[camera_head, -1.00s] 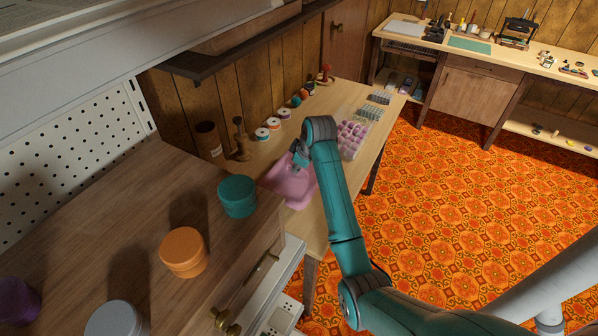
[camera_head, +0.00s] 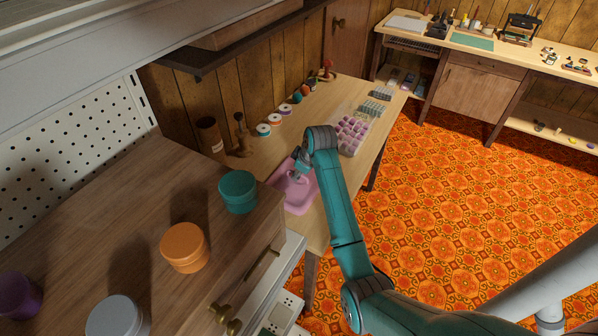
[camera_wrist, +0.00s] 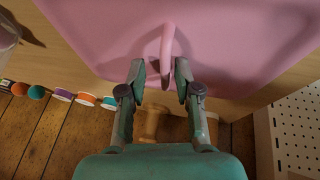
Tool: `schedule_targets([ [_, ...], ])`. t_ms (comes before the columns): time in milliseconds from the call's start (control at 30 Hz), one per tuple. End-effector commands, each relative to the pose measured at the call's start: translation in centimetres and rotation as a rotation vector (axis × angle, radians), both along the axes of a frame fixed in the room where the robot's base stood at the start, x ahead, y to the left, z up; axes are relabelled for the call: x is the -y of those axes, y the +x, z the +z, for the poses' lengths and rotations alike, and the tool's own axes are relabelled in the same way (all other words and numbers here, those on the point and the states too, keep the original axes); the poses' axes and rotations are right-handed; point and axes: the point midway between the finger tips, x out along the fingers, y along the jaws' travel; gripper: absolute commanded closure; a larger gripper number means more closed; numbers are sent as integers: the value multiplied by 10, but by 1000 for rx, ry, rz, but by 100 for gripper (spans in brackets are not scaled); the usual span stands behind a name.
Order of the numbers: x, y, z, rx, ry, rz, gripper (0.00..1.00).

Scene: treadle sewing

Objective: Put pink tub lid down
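In the head view my gripper (camera_head: 298,172) is over the lid, partly hidden by my wrist.
A lilac compartment tray (camera_head: 350,133) stands farther along the table. Thread spools (camera_head: 263,130), a brown cylinder (camera_head: 209,135) and a wooden stand (camera_head: 241,140) line the wall side. Teal (camera_head: 238,191) and orange (camera_head: 184,247) tubs stand on the nearer cabinet.

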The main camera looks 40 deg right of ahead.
Motion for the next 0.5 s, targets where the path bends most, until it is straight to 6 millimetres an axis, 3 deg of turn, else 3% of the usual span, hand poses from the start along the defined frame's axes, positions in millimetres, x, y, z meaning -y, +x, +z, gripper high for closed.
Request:
schedule_targets([
  [267,0,0,2,-1,1,0,67],
  [500,-1,-13,32,3,-2,-1,67],
])
